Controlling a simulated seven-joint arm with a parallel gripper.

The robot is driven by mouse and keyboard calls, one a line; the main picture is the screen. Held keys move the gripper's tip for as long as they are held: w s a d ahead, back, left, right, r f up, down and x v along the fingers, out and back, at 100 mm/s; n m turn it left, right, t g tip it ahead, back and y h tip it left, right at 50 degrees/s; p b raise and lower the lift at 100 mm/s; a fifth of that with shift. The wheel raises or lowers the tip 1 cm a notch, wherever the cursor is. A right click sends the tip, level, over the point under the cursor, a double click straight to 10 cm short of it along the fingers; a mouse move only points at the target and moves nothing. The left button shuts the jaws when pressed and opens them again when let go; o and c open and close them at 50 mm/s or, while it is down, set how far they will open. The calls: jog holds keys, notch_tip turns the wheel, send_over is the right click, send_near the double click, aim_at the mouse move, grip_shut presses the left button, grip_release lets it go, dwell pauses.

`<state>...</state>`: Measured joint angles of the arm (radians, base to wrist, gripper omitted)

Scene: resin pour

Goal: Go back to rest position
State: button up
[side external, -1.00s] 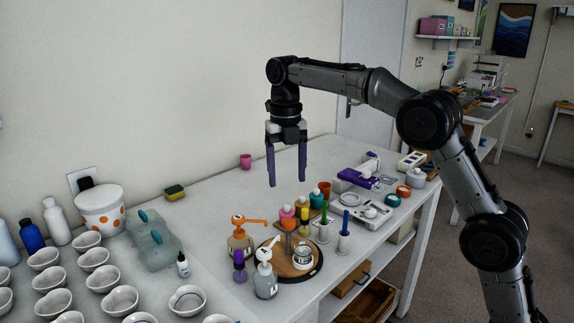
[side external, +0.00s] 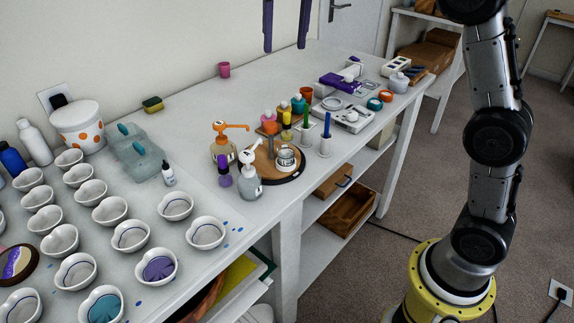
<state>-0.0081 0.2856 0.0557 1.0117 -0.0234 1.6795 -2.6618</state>
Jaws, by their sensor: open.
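My gripper (side external: 286,30) shows at the top edge of the side external view. Its two purple fingers point down and stand apart with nothing between them. It hangs above the back of the white table (side external: 290,80), clear of everything on it. The rest of the gripper and the wrist are cut off by the top of the picture.
A round wooden board (side external: 292,172) holds several small items, with pump bottles (side external: 248,180) beside it. Heart-shaped bowls (side external: 130,236) fill the left of the table.

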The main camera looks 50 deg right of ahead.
jog(key=s+m+t, duration=0.3)
jog(key=s+m, duration=0.7)
jog(key=s, duration=0.9)
jog(key=s+f+m, duration=0.4)
jog(key=f+m, duration=0.3)
jog(key=m, duration=0.3)
jog(key=s+f+m+t, duration=0.1)
jog(key=s+f+m, duration=0.4)
jog(key=f+m, duration=0.2)
jog(key=m, duration=0.2)
jog(key=shift+f+m, duration=0.15)
jog(key=shift+m, duration=0.25)
jog(key=shift+o, duration=0.8)
jog(key=shift+w+a+m, duration=0.1)
jog(key=shift+m, duration=0.2)
jog(key=shift+o, duration=1.3)
jog(key=shift+s, duration=0.25)
jog(key=r, duration=0.2)
jog(key=w+r, duration=0.1)
jog(key=shift+w+r+n, duration=0.1)
jog(key=shift+r+n, duration=0.3)
jog(key=w+d+r+g, duration=0.2)
jog(key=w+d+r, duration=0.2)
jog(key=w+r, duration=0.6)
jog(key=m+g, duration=0.1)
jog(key=g, duration=0.2)
send_over(328, 113)
notch_tip(328, 113, down, 9)
notch_tip(328, 113, down, 9)
jog(key=shift+d+r, duration=0.1)
